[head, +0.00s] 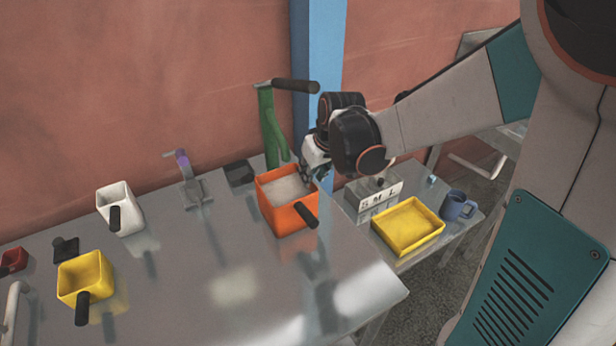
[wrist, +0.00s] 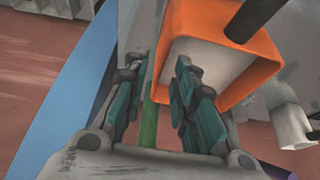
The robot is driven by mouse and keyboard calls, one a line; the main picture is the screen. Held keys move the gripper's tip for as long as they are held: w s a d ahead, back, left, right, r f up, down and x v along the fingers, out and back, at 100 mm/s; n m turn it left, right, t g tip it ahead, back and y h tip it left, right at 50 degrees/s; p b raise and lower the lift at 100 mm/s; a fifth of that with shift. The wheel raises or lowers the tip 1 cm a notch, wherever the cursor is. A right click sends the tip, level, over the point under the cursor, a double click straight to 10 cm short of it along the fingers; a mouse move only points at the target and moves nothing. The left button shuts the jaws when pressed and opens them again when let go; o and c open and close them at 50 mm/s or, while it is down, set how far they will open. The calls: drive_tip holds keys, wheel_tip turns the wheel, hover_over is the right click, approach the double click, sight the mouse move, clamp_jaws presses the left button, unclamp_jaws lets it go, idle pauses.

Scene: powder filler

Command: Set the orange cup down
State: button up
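The orange cup (head: 287,222) is a square box with a black handle at its front and pale powder inside. It stands upright and appears to rest on the metal table, near its right side. My gripper (head: 308,172) is at the cup's back right rim in the head view. In the wrist view, the gripper (wrist: 159,65) has its fingers spread apart. The near wall of the orange cup (wrist: 232,90) lies by the gap, with the right finger overlapping the cup's opening. The fingers do not look pressed on the wall. The fingertips are partly hidden in the head view.
A green lever stand (head: 268,125) with a black handle stands behind the cup. A white cup (head: 125,218) and a yellow cup (head: 72,292) stand at left. The lower table at right holds a yellow tray (head: 408,248) and blue mug (head: 455,207). The metal table's (head: 240,290) front middle is clear.

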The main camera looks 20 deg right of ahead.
drive_tip(key=p+v, duration=0.1)
drive_tip(key=v, duration=0.3)
drive_tip(key=shift+s+r, duration=0.25)
drive_tip(key=shift+r, duration=0.05)
drive_tip(key=s+r+m+t, duration=0.1)
drive_tip(key=s+r, duration=0.2)
drive_tip(key=s, duration=0.6)
drive_tip(key=s+a+r+m+t+h, duration=0.1)
drive_tip(key=s+r, duration=0.3)
drive_tip(key=s, duration=0.5)
drive_tip(key=shift+s+r+t, duration=0.2)
drive_tip(key=shift+s+t, duration=0.15)
drive_tip(key=shift+t, duration=0.15)
